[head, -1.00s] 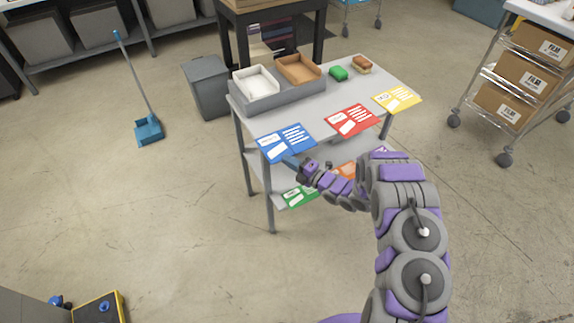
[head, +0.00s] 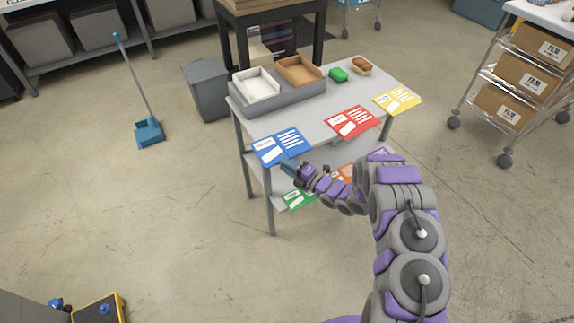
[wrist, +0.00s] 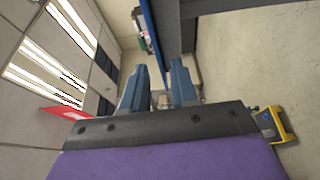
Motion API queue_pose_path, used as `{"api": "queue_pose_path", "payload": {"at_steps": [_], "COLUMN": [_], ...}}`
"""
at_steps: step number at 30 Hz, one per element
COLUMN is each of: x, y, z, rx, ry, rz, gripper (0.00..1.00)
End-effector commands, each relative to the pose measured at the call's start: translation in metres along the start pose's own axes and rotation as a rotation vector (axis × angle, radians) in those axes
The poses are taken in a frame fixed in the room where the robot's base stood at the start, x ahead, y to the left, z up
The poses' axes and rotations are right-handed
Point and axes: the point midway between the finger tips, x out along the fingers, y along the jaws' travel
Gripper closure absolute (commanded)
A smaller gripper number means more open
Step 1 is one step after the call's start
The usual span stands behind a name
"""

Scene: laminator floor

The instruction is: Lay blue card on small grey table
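The blue card (head: 282,146) has white print and lies flat at the near left corner of a grey two-level table (head: 316,122), overhanging its front edge. I cannot tell whether this is the small grey table of the task; no other clear one shows. My gripper (head: 287,167) is at the card's overhanging front edge. In the wrist view, my gripper (wrist: 158,90) has its two blue fingers apart. A thin blue strip (wrist: 151,38), apparently the card edge-on, runs into the gap between them. Contact with the card cannot be told.
On the table are a red card (head: 352,122), a yellow card (head: 397,102), a grey tray (head: 285,96) with two bins, a green block (head: 339,75) and a brown block (head: 362,66). Green (head: 298,197) and orange cards lie below.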

Motion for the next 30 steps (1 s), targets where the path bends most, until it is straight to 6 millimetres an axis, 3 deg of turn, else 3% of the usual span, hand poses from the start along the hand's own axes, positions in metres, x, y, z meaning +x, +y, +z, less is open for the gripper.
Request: {"api": "queue_pose_path", "payload": {"at_steps": [15,21,30], "x": [-0.093,-0.111,-0.116], "y": [0.002,0.001,0.0], "z": [0.003,0.001,0.002], "rx": [0.002,0.001,0.001], "ry": [-0.004,-0.003,-0.003], "rz": [0.002,0.0,-0.004], "gripper": [0.72,0.72,0.72]}}
